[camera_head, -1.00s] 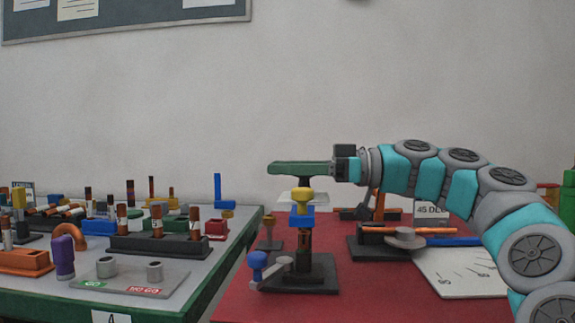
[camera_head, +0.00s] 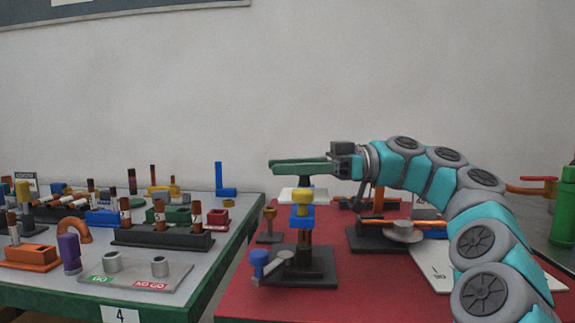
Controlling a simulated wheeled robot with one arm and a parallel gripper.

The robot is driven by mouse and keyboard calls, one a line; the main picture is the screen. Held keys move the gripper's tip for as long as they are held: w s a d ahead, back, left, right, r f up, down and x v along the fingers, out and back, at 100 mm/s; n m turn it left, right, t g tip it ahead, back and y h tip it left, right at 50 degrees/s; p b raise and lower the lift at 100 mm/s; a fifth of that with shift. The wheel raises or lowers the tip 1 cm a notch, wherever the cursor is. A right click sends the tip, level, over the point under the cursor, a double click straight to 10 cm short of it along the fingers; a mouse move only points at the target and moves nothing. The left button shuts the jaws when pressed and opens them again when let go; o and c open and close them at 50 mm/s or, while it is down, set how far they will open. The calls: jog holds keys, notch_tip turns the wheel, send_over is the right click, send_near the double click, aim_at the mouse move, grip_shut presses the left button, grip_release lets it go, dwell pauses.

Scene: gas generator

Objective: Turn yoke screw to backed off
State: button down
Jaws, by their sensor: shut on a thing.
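My gripper (camera_head: 300,167) reaches in from the right, with its long green fingers level and pointing left. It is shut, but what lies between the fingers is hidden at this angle. Below the fingers stands a fixture with a dark base (camera_head: 312,272), a post, a blue block (camera_head: 302,222) and a yellow knob (camera_head: 303,195) on top. A blue knob (camera_head: 259,258) on a grey crank sits low at the fixture's front left. I cannot tell which part is the yoke screw.
The fixture stands on a red table (camera_head: 270,303). A brass-coloured piece (camera_head: 269,222) stands close behind on its left, and a dark stand with an orange rod (camera_head: 415,222) is at its right. The left table (camera_head: 215,250) is crowded. A green bottle (camera_head: 565,210) stands far right.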

dwell(0.4)
jog(key=shift+c, duration=1.4)
grip_release()
